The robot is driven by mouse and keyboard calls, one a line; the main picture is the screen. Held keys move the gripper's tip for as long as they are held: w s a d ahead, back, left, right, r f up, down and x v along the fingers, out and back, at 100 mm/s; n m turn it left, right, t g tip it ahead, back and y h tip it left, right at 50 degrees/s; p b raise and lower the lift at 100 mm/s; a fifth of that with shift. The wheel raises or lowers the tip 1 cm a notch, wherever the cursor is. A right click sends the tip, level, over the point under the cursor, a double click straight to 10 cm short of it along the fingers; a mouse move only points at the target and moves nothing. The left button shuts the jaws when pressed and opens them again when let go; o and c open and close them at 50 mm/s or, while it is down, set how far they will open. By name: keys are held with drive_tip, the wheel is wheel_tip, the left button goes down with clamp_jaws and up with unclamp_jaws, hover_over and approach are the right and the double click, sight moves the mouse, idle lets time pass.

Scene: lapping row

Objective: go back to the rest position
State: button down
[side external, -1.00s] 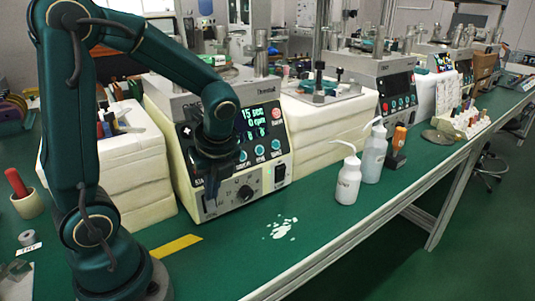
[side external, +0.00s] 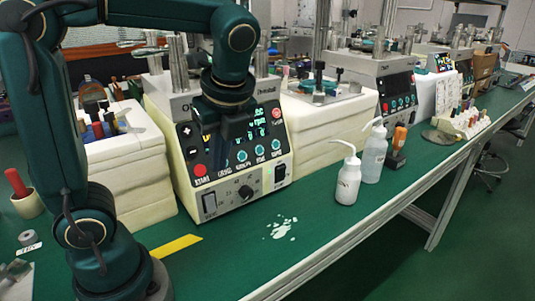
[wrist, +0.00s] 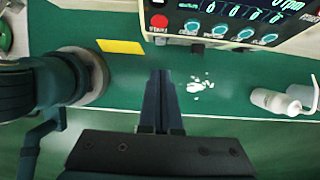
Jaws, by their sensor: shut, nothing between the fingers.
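My gripper (wrist: 160,75) shows in the wrist view with its two dark fingers shut together and nothing between them. It points down over the green bench (wrist: 130,80), just left of some white fragments (wrist: 199,86) in that view. In the side view my gripper (side external: 229,128) hangs in front of the polishing machine's control panel and hides part of its lit display (side external: 259,125). The fingertips are hard to make out there against the dark panel.
The polishing machine (side external: 245,190) stands close behind my gripper. White stacked blocks (side external: 135,170) are at its left. Two white bottles (side external: 348,182) and an orange-handled tool (side external: 398,140) stand to the right.

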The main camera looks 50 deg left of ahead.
drive_tip(key=shift+r, duration=0.4)
